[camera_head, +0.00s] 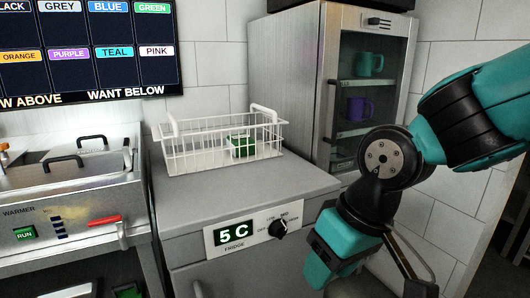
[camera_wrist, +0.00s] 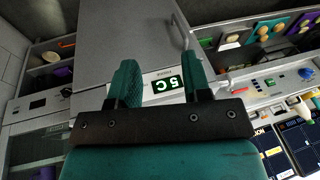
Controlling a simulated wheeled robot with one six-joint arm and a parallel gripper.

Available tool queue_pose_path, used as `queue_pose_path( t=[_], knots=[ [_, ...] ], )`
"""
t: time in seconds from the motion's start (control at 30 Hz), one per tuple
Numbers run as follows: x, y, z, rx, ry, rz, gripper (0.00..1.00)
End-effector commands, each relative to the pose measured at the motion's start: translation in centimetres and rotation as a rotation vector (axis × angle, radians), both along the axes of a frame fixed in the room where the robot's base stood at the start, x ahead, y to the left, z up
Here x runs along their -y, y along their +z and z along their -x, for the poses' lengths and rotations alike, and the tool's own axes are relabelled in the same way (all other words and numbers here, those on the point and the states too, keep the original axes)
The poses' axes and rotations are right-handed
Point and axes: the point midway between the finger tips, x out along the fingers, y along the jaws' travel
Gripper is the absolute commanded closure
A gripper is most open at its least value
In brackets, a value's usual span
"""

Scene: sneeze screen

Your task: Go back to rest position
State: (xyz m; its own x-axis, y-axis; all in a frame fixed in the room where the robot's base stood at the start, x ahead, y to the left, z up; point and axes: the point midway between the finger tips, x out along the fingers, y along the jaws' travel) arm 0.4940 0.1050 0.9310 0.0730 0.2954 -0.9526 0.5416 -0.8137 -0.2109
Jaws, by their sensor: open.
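My arm comes in from the right in the head view and bends down in front of the grey fridge counter (camera_head: 250,190). In the wrist view my gripper (camera_wrist: 158,75) shows two teal fingers standing apart with nothing between them. Beyond the fingers are the fridge front and its "5 C" display (camera_wrist: 168,85). The same display (camera_head: 233,232) shows in the head view, left of a black knob (camera_head: 279,228). In the head view the fingertips are not clearly seen.
A white wire basket (camera_head: 190,150) holding a green and white box (camera_head: 242,146) stands on the counter. A steel cabinet (camera_head: 290,80) with teal and purple mugs is behind. A warmer (camera_head: 75,200) stands at left, below a colour menu screen (camera_head: 90,50).

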Motion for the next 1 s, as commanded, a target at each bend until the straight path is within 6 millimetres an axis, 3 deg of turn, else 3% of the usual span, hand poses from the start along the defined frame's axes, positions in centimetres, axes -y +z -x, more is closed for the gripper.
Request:
queue_pose_path(
  t=[0.1,0.33,0.4,0.8,1.0],
  knots=[
    [3.0,1.3,3.6,-0.023,0.017,-0.027,0.56],
    [6.3,2.3,9.9,-0.053,0.064,-0.066,0.56],
    [6.1,5.0,9.5,-0.057,0.068,-0.063,0.56],
    [6.0,14.9,9.4,-0.055,0.066,-0.062,0.56],
    [6.0,16.9,9.4,-0.055,0.065,-0.062,0.56]
  ],
)
